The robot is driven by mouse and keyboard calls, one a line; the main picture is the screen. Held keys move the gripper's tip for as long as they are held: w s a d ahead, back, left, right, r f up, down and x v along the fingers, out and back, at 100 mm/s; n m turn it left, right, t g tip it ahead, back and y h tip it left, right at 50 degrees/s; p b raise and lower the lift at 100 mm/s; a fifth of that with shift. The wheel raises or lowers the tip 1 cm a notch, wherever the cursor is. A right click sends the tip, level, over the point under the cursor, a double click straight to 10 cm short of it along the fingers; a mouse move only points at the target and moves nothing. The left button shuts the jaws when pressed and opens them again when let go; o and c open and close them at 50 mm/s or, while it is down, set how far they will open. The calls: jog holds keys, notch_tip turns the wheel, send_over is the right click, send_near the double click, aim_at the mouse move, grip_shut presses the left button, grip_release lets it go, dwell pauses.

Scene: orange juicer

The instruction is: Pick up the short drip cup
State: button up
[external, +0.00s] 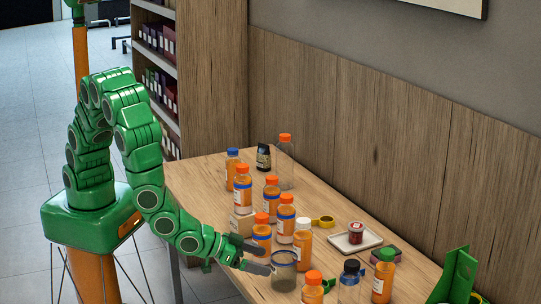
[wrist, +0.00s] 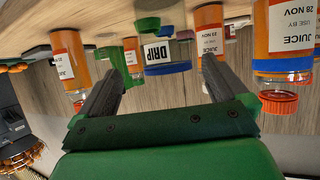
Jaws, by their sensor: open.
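The short drip cup (external: 284,274) is a squat clear cup with a dark blue rim, standing upright near the table's front edge in the external view. In the wrist view, which is upside down, the cup (wrist: 167,69) shows a white DRIP label and sits ahead, between the lines of my two fingers. My gripper (external: 266,259) is open, with its fingers pointing at the cup from the left. In the wrist view my gripper (wrist: 162,62) has nothing held between its fingers. Whether the fingertips reach beside the cup I cannot tell.
Orange juice bottles (external: 262,234) crowd close behind the cup. Another orange-capped bottle (external: 312,289) and a dark-capped bottle (external: 350,274) stand to its right. A white tray (external: 342,244) with a red-labelled jar (external: 355,232) is farther back.

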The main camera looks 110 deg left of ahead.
aim_at(284, 266)
jog(key=shift+w+a+f, duration=0.1)
jog(key=shift+a+f, duration=0.1)
jog(key=shift+a, duration=0.05)
jog(key=shift+x, duration=1.2)
jog(key=shift+a+x, duration=0.2)
jog(key=shift+x, duration=1.7)
jog(key=shift+w+a+f, duration=0.15)
jog(key=shift+w+a, duration=0.05)
jog(key=shift+w, duration=0.3)
jog(key=shift+c, duration=0.3)
jog(key=c, duration=0.9)
